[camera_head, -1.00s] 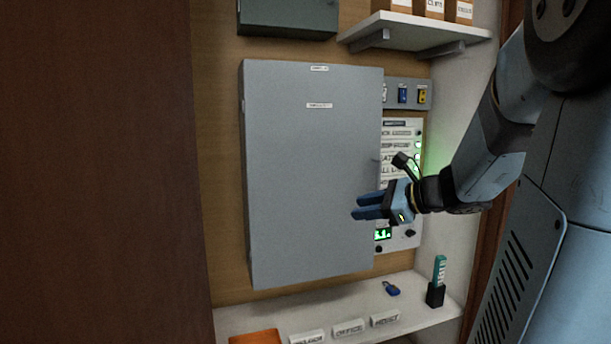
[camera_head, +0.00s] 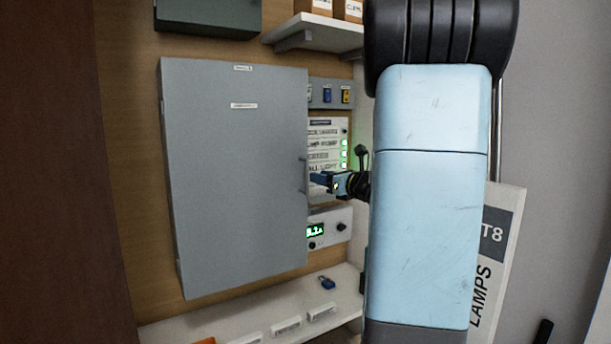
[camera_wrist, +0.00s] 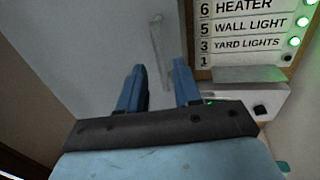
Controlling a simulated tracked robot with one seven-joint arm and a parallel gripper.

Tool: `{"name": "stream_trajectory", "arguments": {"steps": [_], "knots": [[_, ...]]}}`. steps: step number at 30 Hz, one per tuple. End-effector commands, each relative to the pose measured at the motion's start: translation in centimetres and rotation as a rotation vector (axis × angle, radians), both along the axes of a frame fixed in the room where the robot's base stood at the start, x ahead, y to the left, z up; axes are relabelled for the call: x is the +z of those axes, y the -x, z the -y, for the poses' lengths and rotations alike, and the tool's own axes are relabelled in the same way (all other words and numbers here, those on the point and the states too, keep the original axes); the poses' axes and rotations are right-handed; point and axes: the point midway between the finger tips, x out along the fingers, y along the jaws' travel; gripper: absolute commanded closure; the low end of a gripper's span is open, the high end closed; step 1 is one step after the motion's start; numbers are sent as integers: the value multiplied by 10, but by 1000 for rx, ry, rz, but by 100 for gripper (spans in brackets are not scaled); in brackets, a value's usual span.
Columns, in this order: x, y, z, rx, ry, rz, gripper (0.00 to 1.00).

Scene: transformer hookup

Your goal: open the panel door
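The panel door (camera_head: 238,170) is a large flat grey door on the wooden wall, and it looks shut. Its slim vertical handle (camera_head: 303,174) is near the right edge. In the wrist view, the door (camera_wrist: 95,50) fills the upper left, and the handle (camera_wrist: 158,45) stands ahead of my fingers, roughly in line with the gap between them. My gripper (camera_head: 315,180) is just right of the handle in the head view. In the wrist view, my gripper (camera_wrist: 159,65) has its two blue fingers apart with nothing held. I cannot tell whether a finger touches the handle.
A labelled switch panel (camera_head: 326,134) with green lights is right of the door, with a small green display (camera_head: 315,230) below. A shelf (camera_head: 255,318) with a blue padlock (camera_head: 327,282) runs underneath. An upper shelf (camera_head: 318,32) holds boxes. My arm hides the right side.

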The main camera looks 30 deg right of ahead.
Motion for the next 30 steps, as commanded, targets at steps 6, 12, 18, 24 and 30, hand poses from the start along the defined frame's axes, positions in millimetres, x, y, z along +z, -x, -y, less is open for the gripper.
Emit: {"name": "stream_trajectory", "arguments": {"steps": [6,12,18,24,30], "knots": [[-1,-37,-9,2,0,-1,67],[0,-59,-14,2,0,0,67],[0,-67,-16,1,1,0,67],[0,-67,-16,0,1,0,67],[0,-67,-16,0,1,0,81]]}}
